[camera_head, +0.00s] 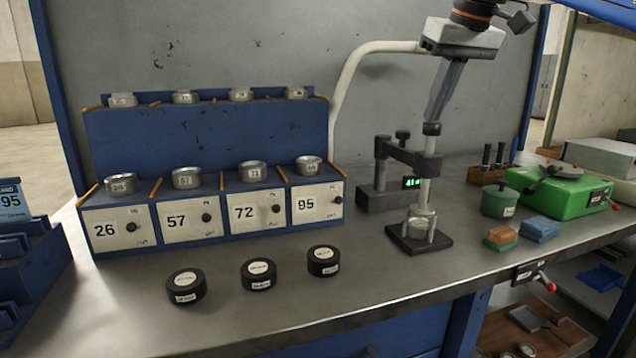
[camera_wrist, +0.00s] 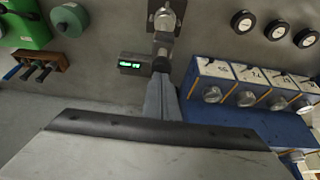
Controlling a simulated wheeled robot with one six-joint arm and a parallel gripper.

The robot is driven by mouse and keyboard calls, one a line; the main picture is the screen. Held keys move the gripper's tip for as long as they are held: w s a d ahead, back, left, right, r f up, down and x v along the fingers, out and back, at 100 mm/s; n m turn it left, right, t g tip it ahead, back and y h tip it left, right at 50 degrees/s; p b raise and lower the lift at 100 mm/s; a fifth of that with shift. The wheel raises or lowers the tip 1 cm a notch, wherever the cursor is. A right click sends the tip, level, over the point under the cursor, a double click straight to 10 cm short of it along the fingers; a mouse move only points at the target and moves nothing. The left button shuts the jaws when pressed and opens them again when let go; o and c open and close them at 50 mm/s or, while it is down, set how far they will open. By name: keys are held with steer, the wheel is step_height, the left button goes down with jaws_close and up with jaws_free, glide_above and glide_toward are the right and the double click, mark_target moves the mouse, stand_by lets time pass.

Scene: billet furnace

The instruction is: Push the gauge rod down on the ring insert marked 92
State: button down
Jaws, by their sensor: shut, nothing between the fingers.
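The gauge stand (camera_head: 384,195) has a green-lit display (camera_head: 412,183) and an upright pale rod (camera_head: 425,192) with a dark knob (camera_head: 432,129) on top. A metal ring insert (camera_head: 420,226) sits under the rod on the dark base plate (camera_head: 408,246); its marking cannot be read. My gripper (camera_head: 434,118) is shut and empty, pointing down, its tips at or just above the knob; I cannot tell whether they touch. In the wrist view the closed fingers (camera_wrist: 161,82) end close by the knob (camera_wrist: 160,64), with the ring insert (camera_wrist: 164,20) beyond.
A blue rack (camera_head: 205,137) of rings with doors marked 26, 57, 72 and 95 stands left. Several black pucks (camera_head: 258,274) lie in front. A green pot (camera_head: 498,200), sponges (camera_head: 540,229) and a green device (camera_head: 562,190) are right. A pale curved pipe (camera_head: 350,80) rises behind.

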steer(key=shift+f, duration=1.25)
steer(key=shift+r, duration=0.1)
steer(key=shift+r, duration=3.45)
